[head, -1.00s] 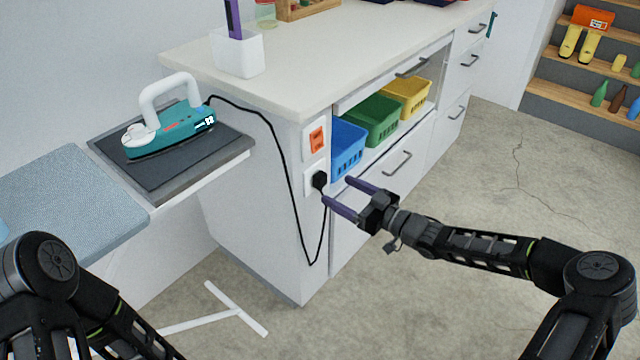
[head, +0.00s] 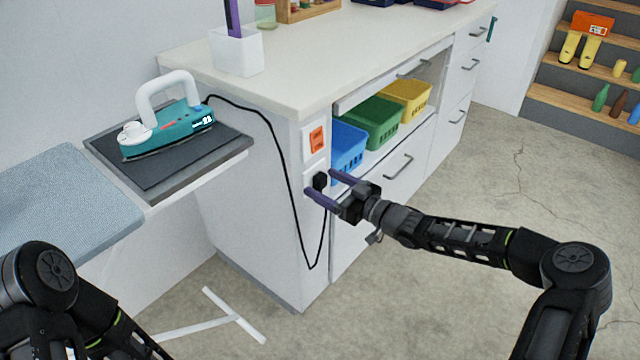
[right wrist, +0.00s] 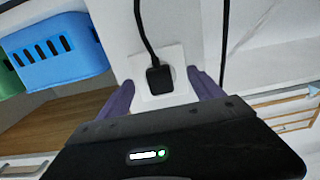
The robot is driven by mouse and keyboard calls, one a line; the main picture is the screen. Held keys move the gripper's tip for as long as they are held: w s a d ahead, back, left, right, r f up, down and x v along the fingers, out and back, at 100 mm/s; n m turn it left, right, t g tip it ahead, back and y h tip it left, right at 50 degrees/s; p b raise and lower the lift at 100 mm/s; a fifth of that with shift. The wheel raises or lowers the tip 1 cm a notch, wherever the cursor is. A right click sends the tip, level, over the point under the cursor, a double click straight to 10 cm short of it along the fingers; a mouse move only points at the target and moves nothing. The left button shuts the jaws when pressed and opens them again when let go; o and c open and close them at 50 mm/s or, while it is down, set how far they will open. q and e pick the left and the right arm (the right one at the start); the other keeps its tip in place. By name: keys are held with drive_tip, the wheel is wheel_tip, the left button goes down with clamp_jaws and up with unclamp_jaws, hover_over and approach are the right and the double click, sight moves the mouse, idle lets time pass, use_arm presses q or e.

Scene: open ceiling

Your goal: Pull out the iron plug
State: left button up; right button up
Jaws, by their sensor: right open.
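The black iron plug (head: 320,180) sits in a white wall socket on the cabinet's end panel, with its cord attached. It also shows in the right wrist view (right wrist: 159,78), in front of the white socket plate (right wrist: 178,58). My right gripper (head: 319,183) is open, its two purple fingers on either side of the plug. In the right wrist view the fingers (right wrist: 162,96) flank the plug with gaps; contact is not visible. The teal iron (head: 168,132) with a white handle rests on a dark mat. My left gripper is not in view; only my left arm shows.
An orange switch (head: 316,139) is above the socket. The black cord (head: 283,165) hangs in a loop down the cabinet side. Blue (head: 347,147), green (head: 375,122) and yellow (head: 409,98) baskets fill the open shelf. The ironing board (head: 65,205) stands at left.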

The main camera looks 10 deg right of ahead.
drive_tip(key=shift+b, duration=0.35)
idle(0.7)
drive_tip(key=shift+c, duration=0.5)
clamp_jaws()
idle(0.4)
idle(0.5)
drive_tip(key=shift+p+v, duration=0.95)
drive_tip(key=shift+v, duration=2.05)
